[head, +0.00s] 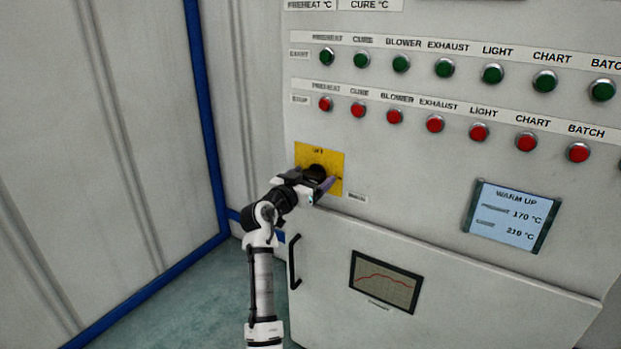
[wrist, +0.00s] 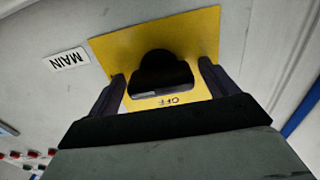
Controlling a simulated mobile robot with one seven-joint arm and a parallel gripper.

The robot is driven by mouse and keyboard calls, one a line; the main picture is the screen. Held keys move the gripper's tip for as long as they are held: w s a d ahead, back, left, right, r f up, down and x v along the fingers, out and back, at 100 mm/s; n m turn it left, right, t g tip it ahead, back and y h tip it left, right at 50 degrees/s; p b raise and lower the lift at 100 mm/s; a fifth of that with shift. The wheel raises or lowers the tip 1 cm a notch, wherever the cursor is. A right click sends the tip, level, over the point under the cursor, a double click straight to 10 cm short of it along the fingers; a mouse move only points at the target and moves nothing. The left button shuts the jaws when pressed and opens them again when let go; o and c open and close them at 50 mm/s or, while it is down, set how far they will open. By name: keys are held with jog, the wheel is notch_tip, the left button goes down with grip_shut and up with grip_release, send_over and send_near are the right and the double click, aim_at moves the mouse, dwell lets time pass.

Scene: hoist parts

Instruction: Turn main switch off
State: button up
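The main switch is a black rotary knob (wrist: 162,70) on a yellow plate (wrist: 205,32), with the word OFF upside down on the plate in the wrist view. A MAIN label (wrist: 68,60) is beside the plate. In the head view the yellow plate (head: 333,157) sits low on the panel's left, and my gripper partly covers the dark knob (head: 316,171). My gripper (wrist: 161,75) is open, one finger on each side of the knob, with a narrow gap visible on both sides. It also shows in the head view (head: 318,181). The knob's pointer direction is unclear.
Rows of green buttons (head: 444,68) and red buttons (head: 435,124) are above and right of the plate. A WARM UP display (head: 510,217) is at right. Below are a chart window (head: 385,281) and a black door handle (head: 294,262). A grey wall (head: 90,150) stands at left.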

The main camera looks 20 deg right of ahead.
jog(key=c, duration=0.9)
jog(key=shift+o, duration=0.2)
jog(key=shift+n, duration=0.3)
jog(key=n+p, duration=0.1)
jog(key=n, duration=0.2)
jog(key=shift+n+p, duration=0.3)
jog(key=shift+n, duration=0.1)
jog(key=n+p, duration=0.2)
jog(key=n, duration=0.2)
jog(key=shift+r+n, duration=0.1)
jog(key=shift+n, duration=0.2)
jog(key=n+p, duration=0.3)
jog(key=n, duration=0.2)
jog(key=shift+p, duration=0.35)
jog(key=shift+n+p, duration=1.2)
jog(key=shift+n, duration=0.8)
